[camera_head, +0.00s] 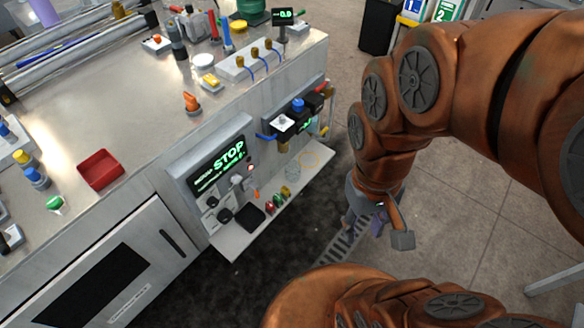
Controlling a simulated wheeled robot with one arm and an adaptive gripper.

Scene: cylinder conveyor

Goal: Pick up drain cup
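A small clear cup (292,172), which looks like the drain cup, stands on the narrow shelf (240,237) along the front of the bench. It is see-through and faint, next to a thin yellow ring (310,158) at the shelf's right part. My gripper (376,228) points down over the floor, to the right of the shelf and apart from the cup. Its fingers look spread, with nothing visibly held between them. Part of the finger area is small and dark.
Small coloured items (277,201) and a black pad (250,217) lie left of the cup on the shelf. A valve block (297,117) hangs above it. A STOP display panel (216,166) is to the left.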

